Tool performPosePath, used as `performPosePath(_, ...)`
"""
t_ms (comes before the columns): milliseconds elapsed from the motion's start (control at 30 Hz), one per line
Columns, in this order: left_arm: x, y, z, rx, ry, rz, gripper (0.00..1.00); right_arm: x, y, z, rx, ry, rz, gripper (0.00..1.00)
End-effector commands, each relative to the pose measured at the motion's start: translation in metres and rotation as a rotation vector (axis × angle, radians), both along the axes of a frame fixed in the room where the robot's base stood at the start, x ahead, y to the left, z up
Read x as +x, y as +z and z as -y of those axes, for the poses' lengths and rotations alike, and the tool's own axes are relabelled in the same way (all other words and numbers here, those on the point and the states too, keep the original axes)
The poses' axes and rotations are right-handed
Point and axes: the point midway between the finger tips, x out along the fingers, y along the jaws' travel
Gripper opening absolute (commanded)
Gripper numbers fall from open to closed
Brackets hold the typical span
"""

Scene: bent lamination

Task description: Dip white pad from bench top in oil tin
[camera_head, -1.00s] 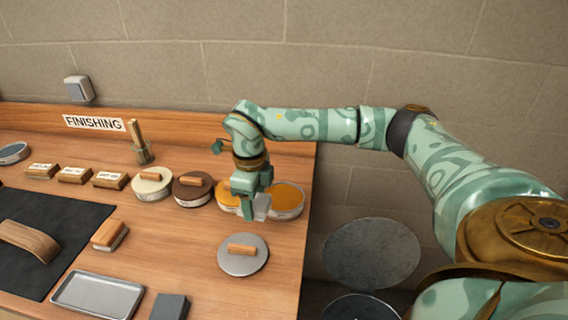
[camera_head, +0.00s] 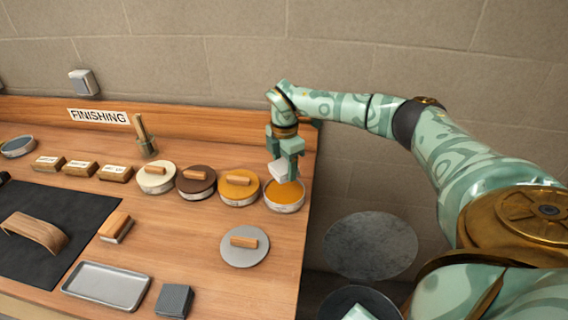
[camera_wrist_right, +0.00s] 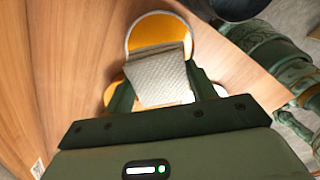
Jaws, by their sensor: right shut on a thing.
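My right gripper (camera_head: 286,160) is shut on the white pad (camera_head: 278,170) and holds it over the back part of the open oil tin (camera_head: 285,206). The tin is round and pale, with amber oil (camera_head: 288,192) inside. In the right wrist view the pad (camera_wrist_right: 160,75) is a pale textured block between the fingers of the gripper (camera_wrist_right: 162,72), covering part of the amber oil (camera_wrist_right: 158,28). It looks apart from the oil, but the exact gap is hard to tell. My left gripper is not in view.
Lidded tins with amber (camera_head: 239,185), brown (camera_head: 196,180) and cream (camera_head: 156,177) lids stand left of the oil tin. A loose grey lid (camera_head: 232,254) lies in front. A metal tray (camera_head: 106,284), grey block (camera_head: 174,300) and dark mat (camera_head: 50,262) are left. The bench edge is close right.

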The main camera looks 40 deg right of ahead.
Motion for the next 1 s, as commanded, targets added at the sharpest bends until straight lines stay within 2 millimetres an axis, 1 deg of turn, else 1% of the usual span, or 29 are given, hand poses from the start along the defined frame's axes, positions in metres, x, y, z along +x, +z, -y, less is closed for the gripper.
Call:
performPosePath(33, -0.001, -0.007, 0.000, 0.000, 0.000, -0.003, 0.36, 0.000, -0.007, 0.000, 0.000, 0.001, -0.001, 0.38)
performPosePath(467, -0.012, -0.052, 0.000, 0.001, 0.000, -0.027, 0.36, 0.000, -0.058, 0.000, -0.001, 0.004, -0.003, 0.38)
performPosePath(700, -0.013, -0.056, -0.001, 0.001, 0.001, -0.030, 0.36, 0.000, -0.075, -0.001, 0.000, 0.004, -0.001, 0.38)
performPosePath(1000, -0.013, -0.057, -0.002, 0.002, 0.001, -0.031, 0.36, 0.000, -0.078, -0.001, 0.001, 0.004, 0.001, 0.38)
